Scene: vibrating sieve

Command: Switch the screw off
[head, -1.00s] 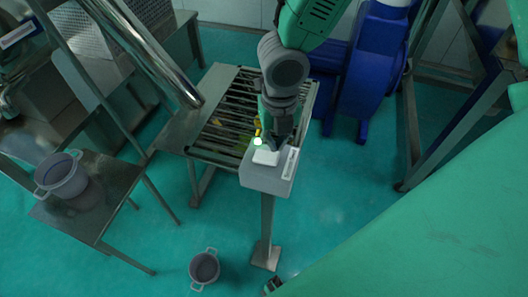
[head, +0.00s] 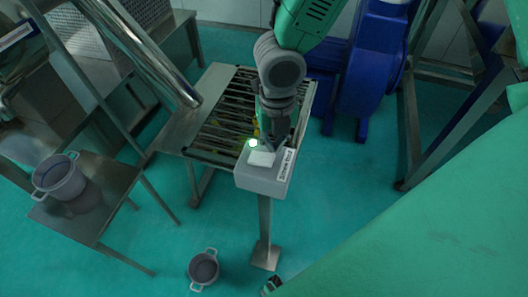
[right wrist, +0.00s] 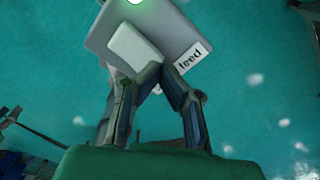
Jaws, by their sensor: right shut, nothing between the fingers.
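The screw switch is a grey control box (head: 262,183) on a metal post, with a white rocker (head: 262,159) on its top and a label that seems to read "Screw feed". A green lamp (head: 253,142) glows at its far edge. My right gripper (head: 270,146) is shut and empty, pointing down at the box, right by the rocker's far side. In the right wrist view the rocker (right wrist: 135,50) is just beyond the closed fingertips (right wrist: 152,76); I cannot tell whether they touch it.
A slatted metal table (head: 217,87) stands behind the box. A blue machine (head: 362,70) is at the back right. One pot (head: 60,177) stands on a metal table at left, another (head: 203,268) on the floor.

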